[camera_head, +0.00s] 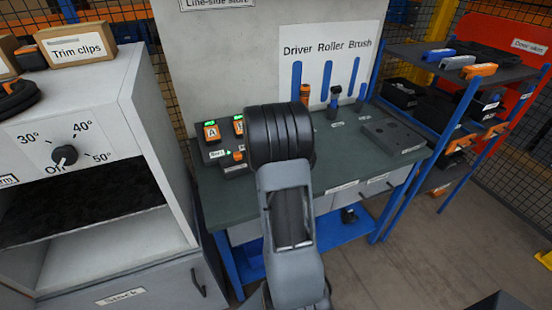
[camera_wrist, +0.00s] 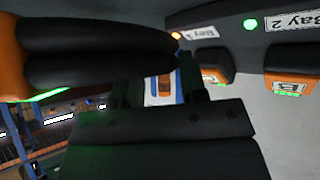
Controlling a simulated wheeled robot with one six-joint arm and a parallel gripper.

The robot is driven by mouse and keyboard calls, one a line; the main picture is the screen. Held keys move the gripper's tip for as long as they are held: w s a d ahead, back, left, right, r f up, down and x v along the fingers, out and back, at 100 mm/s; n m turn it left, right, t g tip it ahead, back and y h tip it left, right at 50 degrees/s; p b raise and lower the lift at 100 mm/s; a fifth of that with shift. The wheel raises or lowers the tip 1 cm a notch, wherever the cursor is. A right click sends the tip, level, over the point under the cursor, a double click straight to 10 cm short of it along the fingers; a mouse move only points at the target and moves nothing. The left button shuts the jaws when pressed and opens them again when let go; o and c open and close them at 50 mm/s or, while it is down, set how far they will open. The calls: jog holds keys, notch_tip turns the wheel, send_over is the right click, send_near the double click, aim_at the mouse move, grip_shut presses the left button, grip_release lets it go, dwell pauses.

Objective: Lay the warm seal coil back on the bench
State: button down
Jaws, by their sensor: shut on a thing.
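The seal coil (camera_wrist: 100,45) shows close up in the wrist view as thick black rolls with an orange part at the left. My gripper (camera_wrist: 161,88) is shut on it, with the dark fingers partly behind the coil's edge. In the head view I cannot make out the fingers; the dark ribbed end of my arm covers that spot over the bench. The bench (camera_head: 345,165) has a dark green top, with bare room at its middle and front right. Whether the coil touches the bench cannot be told.
Orange battery packs (camera_head: 211,131) stand in bays at the bench's left. A driver (camera_head: 305,94) and other tools stand at the back, with a grey tray (camera_head: 393,135) at right. A heating cabinet (camera_head: 110,245) with a dial (camera_head: 64,155) stands left, another black coil (camera_head: 18,97) on top.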

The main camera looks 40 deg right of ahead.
jog(key=shift+w+d+f+b, duration=0.15)
jog(key=shift+f+b, duration=0.35)
jog(key=shift+f, duration=0.45)
jog(key=shift+w+d+f+b, duration=0.15)
jog(key=shift+f+b, duration=0.3)
jog(key=shift+f, duration=0.5)
jog(key=shift+f, duration=0.15)
jog(key=shift+s+f, duration=0.1)
jog(key=shift+f, duration=0.35)
jog(key=c, duration=0.7)
grip_release()
jog(key=shift+s+a+f, duration=0.1)
jog(key=shift+f, duration=0.15)
jog(key=shift+o, duration=0.2)
jog(key=shift+r, duration=0.1)
